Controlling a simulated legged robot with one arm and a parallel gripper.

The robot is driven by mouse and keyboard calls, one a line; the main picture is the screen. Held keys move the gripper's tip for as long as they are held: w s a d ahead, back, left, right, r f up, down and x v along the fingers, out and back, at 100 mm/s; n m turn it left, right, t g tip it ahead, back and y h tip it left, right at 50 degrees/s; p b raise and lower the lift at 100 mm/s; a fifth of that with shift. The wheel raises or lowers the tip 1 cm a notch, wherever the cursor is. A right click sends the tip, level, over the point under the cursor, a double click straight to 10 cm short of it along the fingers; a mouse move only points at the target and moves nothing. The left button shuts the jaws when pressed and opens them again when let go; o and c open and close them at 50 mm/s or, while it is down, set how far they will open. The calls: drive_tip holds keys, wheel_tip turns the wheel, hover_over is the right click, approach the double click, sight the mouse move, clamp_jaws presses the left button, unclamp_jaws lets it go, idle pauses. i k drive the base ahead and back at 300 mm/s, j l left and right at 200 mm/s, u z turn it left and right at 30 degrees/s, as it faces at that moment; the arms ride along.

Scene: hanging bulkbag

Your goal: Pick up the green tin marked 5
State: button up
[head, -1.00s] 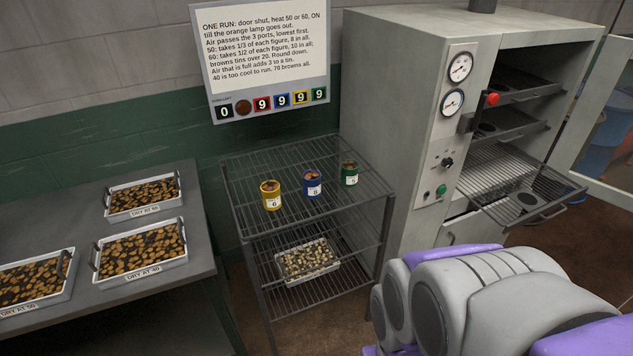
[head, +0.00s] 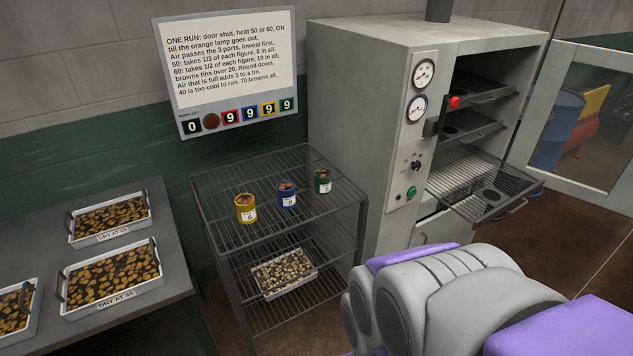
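The green tin (head: 322,181) stands upright at the right of a row of three tins on the top wire shelf of the rack. It has a white label, too small to read surely now, and brownish contents at its open top. The blue tin (head: 287,194) stands to its left, and the yellow tin (head: 245,208) is left of that. My arm fills the lower right of the head view, well apart from the tins. My gripper is not in view.
The wire rack (head: 208,188) also bears a white tray (head: 262,284) on a lower shelf. Left is a grey table (head: 165,265) with several trays. Right stands a grey oven (head: 337,110), its door open and a wire shelf (head: 470,178) pulled out. A sign (head: 230,55) hangs behind.

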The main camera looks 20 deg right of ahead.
sight(322, 177)
drive_tip(key=i+j+z, duration=0.2)
drive_tip(key=i+z, duration=0.2)
drive_tip(key=i+j+z, duration=0.25)
drive_tip(key=z, duration=0.15)
drive_tip(key=i+j+z, duration=0.25)
drive_tip(key=z, duration=0.15)
drive_tip(key=j, duration=0.1)
